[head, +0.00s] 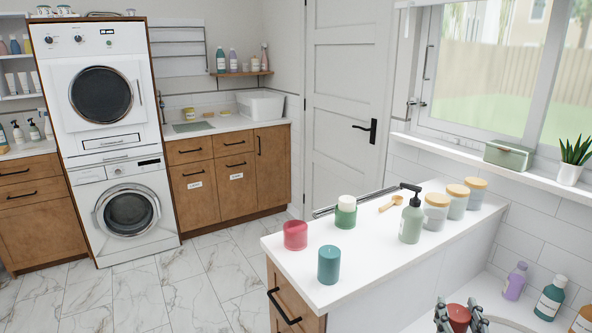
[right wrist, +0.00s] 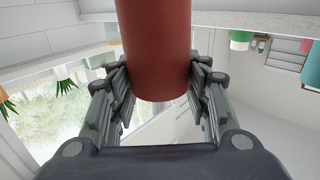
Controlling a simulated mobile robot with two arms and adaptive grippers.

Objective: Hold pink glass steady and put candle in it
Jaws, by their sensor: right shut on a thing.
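The pink glass (head: 295,235) stands upright at the left end of the white counter (head: 385,262). No candle shows above its rim. My right gripper (head: 458,318) is at the bottom right of the head view, well away from the glass. It is shut on a red candle (right wrist: 157,45), which is also partly visible between the fingers in the head view (head: 459,312). A teal candle (head: 329,265) stands close to the pink glass, nearer the front edge. A green glass (head: 345,218) behind them holds a white candle (head: 347,202). My left gripper is not in view.
A soap pump bottle (head: 411,222), a wooden scoop (head: 391,203) and jars with wooden lids (head: 436,213) stand farther back on the counter. Bottles (head: 550,298) stand at the lower right. The counter's front right part is clear.

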